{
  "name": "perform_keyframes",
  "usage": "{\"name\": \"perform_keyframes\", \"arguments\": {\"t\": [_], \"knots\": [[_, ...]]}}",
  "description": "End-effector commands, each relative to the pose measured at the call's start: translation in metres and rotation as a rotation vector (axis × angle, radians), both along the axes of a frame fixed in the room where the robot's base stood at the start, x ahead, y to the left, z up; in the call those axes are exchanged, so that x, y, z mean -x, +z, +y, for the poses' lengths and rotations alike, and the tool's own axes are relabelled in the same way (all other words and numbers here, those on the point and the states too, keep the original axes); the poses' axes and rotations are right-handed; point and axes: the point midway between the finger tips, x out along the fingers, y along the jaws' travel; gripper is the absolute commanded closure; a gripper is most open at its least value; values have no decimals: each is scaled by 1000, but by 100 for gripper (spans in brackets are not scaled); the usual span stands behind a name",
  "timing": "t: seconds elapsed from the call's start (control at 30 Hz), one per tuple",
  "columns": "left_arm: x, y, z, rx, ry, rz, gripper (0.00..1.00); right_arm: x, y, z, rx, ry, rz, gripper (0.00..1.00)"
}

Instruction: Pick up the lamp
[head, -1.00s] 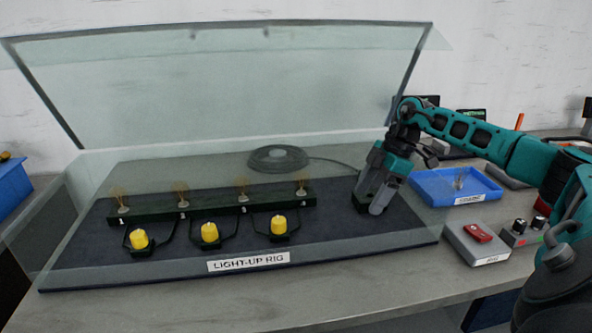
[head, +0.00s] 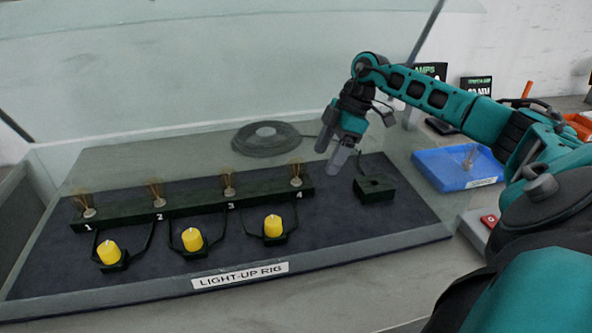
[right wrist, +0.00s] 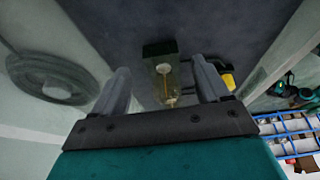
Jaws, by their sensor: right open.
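Several small clear lamps with thin amber wires stand on the dark green bar (head: 200,203) of the light-up rig, at numbered positions. The one at position 4 (head: 296,181) is nearest my right gripper (head: 333,158). My right gripper is open and empty, up and to the right of that lamp in the head view. In the right wrist view a clear lamp with an amber filament (right wrist: 164,82) shows between my open fingers (right wrist: 161,82), apart from them. My left gripper is not in view.
Yellow domed pieces (head: 192,239) sit in holders before the bar. A small dark block with a hole (head: 374,189) stands right on the mat. A glass cover (head: 200,70) rises behind, with a coiled cable (head: 267,138) near it. A blue tray (head: 457,168) lies right.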

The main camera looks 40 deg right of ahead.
Motion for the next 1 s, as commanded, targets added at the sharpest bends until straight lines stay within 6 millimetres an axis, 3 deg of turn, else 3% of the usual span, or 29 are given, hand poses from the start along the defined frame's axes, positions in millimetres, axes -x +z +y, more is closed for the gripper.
{"name": "perform_keyframes", "arguments": {"t": [0.27,0.5,0.6,0.7,1.0], "knots": [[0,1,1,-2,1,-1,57,-12,1,21,-1,1,-1,25],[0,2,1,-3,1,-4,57,-33,1,59,-2,3,-4,25],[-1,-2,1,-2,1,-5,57,-33,-19,61,0,0,2,25],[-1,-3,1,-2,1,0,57,-35,-26,64,0,-1,0,25],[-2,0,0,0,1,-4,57,-35,-28,64,1,-1,0,27]]}}
